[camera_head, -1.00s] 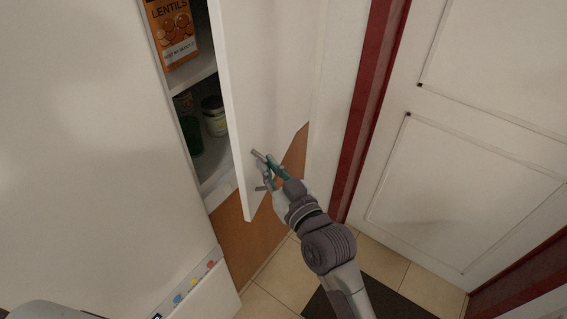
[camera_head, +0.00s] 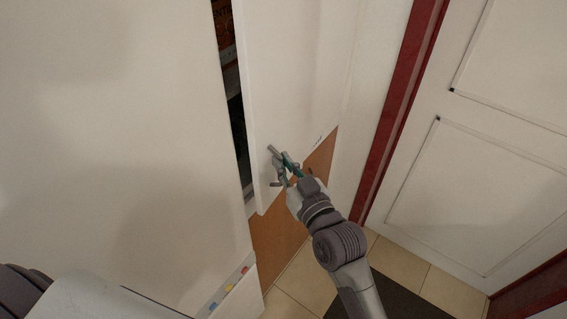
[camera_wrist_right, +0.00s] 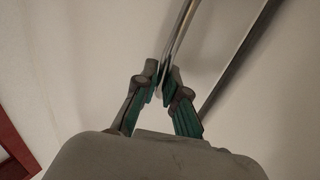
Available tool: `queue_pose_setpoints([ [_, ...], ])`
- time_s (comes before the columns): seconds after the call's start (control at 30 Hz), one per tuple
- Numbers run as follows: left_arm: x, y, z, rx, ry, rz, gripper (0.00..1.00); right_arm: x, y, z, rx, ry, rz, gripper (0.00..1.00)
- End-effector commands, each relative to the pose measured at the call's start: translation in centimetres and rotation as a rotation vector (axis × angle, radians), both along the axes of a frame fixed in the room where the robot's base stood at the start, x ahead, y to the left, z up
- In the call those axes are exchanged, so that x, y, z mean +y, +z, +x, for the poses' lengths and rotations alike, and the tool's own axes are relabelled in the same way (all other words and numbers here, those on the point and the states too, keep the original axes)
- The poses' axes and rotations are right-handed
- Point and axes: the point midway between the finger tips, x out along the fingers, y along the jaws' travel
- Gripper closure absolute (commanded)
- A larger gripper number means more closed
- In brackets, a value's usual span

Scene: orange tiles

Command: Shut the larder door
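The larder door (camera_head: 295,85) is a white panel standing slightly ajar. A narrow dark gap (camera_head: 238,120) along its left edge shows a little of the shelves. A thin metal handle (camera_head: 273,149) is on the door's outer face near its lower left; it also shows in the right wrist view (camera_wrist_right: 181,32). My right gripper (camera_head: 284,168) is at this handle. In the right wrist view its green-padded fingertips (camera_wrist_right: 161,84) stand close on both sides of the bar and appear closed on it. My left gripper is out of view.
A large white cabinet front (camera_head: 110,120) fills the left. A brown panel (camera_head: 278,240) is below the larder door. A red door frame (camera_head: 402,110) and white panelled door (camera_head: 480,190) stand at right. Tiled floor and a dark mat (camera_head: 400,290) lie below.

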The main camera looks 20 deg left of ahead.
Motion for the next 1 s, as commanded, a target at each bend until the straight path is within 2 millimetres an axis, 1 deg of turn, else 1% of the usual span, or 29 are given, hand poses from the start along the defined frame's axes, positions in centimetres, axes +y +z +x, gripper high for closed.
queue_pose_setpoints([
  [0.03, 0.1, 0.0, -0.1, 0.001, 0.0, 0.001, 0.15, -0.1, 0.0, 0.1, -0.001, -0.003, 0.0, 0.85],
  [0.1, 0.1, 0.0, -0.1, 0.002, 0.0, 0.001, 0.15, -0.1, 0.0, 0.1, -0.002, -0.003, 0.001, 0.74],
  [0.17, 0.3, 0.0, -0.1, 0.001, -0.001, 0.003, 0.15, -0.1, 0.0, 0.1, -0.002, -0.003, 0.001, 0.65],
  [0.53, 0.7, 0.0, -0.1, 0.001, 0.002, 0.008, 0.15, -0.1, 0.1, 0.1, -0.002, -0.002, 0.001, 0.65],
  [0.67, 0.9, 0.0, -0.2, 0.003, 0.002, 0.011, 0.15, -0.4, 0.0, -0.2, -0.001, -0.003, 0.0, 0.65],
  [0.77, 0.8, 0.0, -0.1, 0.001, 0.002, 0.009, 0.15, -1.2, -0.1, -1.0, -0.001, -0.003, -0.001, 0.65],
  [1.0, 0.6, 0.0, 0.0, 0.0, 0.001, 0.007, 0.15, -4.7, -0.1, -4.6, 0.001, -0.001, -0.002, 0.65],
])
